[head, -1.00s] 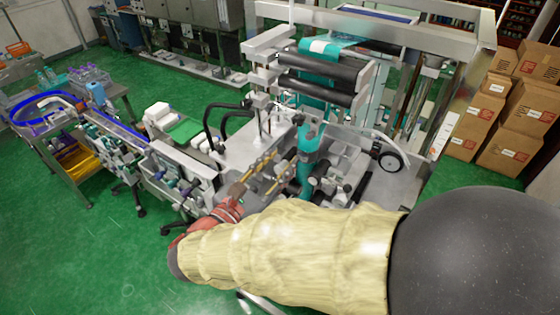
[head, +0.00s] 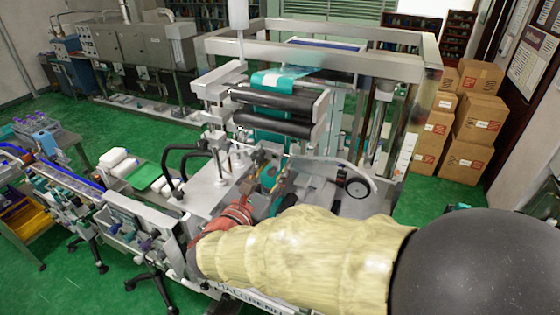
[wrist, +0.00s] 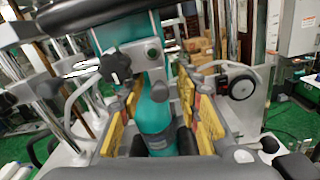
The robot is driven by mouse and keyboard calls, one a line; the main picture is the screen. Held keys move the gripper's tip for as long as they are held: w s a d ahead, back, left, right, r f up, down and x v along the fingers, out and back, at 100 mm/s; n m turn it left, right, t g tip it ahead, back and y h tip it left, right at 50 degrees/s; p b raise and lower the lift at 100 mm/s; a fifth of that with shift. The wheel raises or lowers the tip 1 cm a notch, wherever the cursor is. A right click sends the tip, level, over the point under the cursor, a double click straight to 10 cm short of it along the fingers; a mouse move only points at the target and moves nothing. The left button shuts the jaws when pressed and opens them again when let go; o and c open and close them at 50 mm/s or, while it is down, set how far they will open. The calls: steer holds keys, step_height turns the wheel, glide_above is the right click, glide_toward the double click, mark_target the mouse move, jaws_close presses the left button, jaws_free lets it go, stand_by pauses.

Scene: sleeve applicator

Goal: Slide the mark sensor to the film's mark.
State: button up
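The teal film (head: 272,122) runs down from the rollers, with a pale patch near its top; I cannot tell whether that is the mark. In the head view my gripper (head: 268,176) is low before the rollers and partly hides the column.
Dark rollers (head: 275,103) and a metal frame (head: 330,58) stand above and behind my gripper. A curved rail with a black wheel (head: 357,187) is to the right. A conveyor (head: 125,222) lies left. Cartons (head: 470,125) stand at the back right.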

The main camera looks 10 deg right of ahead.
steer(key=shift+x, duration=1.2)
steer(key=shift+c, duration=1.1)
jaws_close()
